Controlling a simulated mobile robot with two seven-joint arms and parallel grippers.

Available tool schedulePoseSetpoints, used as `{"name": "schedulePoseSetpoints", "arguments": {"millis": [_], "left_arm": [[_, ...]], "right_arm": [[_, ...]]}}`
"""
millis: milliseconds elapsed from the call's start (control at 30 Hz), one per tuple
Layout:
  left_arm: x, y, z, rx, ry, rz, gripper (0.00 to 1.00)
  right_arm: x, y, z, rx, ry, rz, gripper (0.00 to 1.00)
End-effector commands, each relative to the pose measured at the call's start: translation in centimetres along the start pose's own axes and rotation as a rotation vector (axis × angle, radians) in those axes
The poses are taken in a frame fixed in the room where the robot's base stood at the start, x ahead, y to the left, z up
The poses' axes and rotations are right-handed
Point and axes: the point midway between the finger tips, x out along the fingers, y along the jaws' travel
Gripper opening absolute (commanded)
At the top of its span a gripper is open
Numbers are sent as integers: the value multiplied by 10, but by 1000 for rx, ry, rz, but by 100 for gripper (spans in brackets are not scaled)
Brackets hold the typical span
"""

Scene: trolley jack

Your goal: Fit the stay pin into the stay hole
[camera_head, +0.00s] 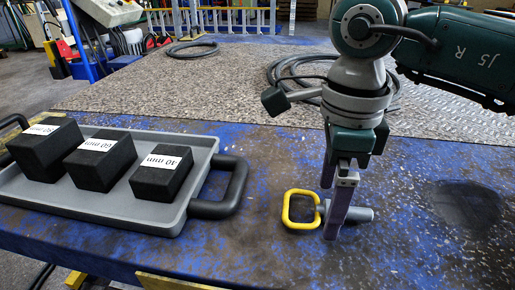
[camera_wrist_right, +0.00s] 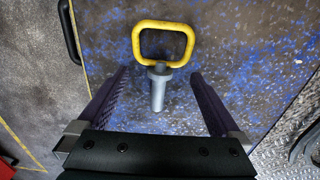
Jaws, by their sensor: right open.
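The stay pin (camera_head: 357,214) lies on the blue worn table; it has a grey shank and a yellow loop handle (camera_head: 301,209). In the right wrist view the pin's shank (camera_wrist_right: 159,92) points toward my gripper, with the yellow handle (camera_wrist_right: 163,26) beyond it. My right gripper (camera_head: 335,207) reaches down over the pin, and its fingers are open on either side of the shank. The right wrist view shows a gap between each finger and the shank. The stay hole is not visible in these frames. My left gripper is not in view.
A grey tray (camera_head: 120,209) with black handles stands at the left. It holds black blocks labelled 40 mm (camera_head: 162,173), 60 mm (camera_head: 101,161) and another (camera_head: 45,149). A patterned mat (camera_head: 225,95) with coiled hoses (camera_head: 192,49) lies behind. A dark round patch (camera_head: 465,205) is on the right.

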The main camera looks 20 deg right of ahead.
Motion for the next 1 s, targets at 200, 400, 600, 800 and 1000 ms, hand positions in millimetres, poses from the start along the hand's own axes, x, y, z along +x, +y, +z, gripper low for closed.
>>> {"name": "schedulePoseSetpoints", "arguments": {"millis": [200, 400, 600, 800, 1000], "left_arm": [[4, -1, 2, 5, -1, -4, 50], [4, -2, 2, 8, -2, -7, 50], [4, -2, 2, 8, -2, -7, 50], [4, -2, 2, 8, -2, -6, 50], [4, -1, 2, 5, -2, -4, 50]], "right_arm": [[14, 0, 0, 0, -1, -1, 100], [13, 0, 0, 0, -1, -1, 93], [13, 0, 0, 0, -1, 0, 71], [13, 0, 0, 0, -1, 0, 48], [13, 0, 0, 0, -1, 0, 26]]}}
